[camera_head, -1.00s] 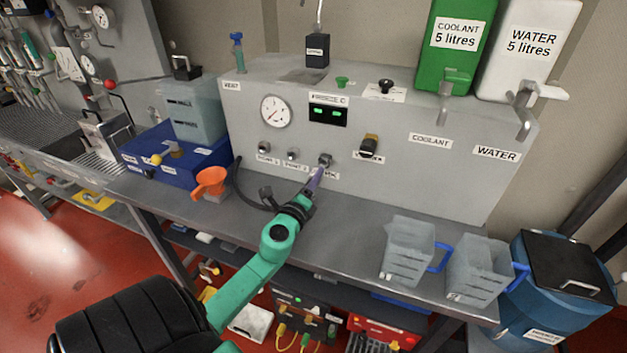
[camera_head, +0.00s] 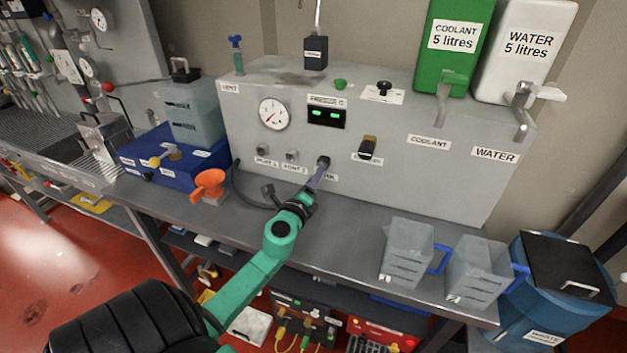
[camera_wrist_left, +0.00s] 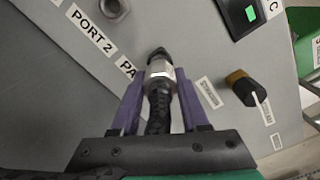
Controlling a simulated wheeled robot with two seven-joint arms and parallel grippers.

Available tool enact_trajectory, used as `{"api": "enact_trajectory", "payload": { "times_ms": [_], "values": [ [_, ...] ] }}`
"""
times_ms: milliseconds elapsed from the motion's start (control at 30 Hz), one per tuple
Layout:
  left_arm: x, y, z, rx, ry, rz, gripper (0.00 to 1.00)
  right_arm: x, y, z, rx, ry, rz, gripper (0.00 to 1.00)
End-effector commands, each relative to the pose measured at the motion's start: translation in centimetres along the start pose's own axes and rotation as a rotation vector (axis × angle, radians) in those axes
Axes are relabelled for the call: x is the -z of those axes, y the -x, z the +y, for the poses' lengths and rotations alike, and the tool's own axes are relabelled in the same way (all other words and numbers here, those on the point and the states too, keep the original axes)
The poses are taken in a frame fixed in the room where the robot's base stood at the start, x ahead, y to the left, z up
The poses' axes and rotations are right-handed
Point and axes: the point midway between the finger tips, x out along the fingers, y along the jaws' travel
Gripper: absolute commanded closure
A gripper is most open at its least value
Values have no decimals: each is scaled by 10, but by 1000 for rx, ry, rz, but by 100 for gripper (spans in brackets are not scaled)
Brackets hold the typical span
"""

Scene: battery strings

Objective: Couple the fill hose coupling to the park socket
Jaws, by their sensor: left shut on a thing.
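The fill hose coupling (camera_wrist_left: 160,70) has a silver collar and a black nose, with a black ribbed hose behind it. My left gripper (camera_wrist_left: 155,88) is shut on it, purple fingers along both sides. In the head view the left gripper (camera_head: 317,180) reaches the front panel at the label starting "PA", right of the port 2 socket (camera_head: 292,155). The coupling's dark end (camera_head: 324,161) is at the panel there. The park socket is hidden behind the coupling, so I cannot tell whether they are locked together. My right gripper is not in view.
A gauge (camera_head: 273,113) and a black selector knob (camera_head: 367,148) are on the grey panel. An orange funnel (camera_head: 208,186) stands left of the hose loop (camera_head: 243,195). Clear jugs (camera_head: 407,252) stand at the bench's right.

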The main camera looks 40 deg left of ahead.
Motion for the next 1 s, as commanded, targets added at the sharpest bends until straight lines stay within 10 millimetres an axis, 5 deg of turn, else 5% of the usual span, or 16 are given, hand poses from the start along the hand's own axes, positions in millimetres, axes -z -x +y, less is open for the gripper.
{"api": "enact_trajectory", "payload": {
  "times_ms": [700,733,800,1000],
  "values": [
    [0,-18,-1,2,1,-1,100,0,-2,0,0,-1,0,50],
    [0,-19,-1,1,1,-1,52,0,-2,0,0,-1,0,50],
    [0,-18,-1,1,0,-1,25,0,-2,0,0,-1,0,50],
    [0,-18,0,0,0,0,20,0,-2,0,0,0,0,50]
  ]
}}
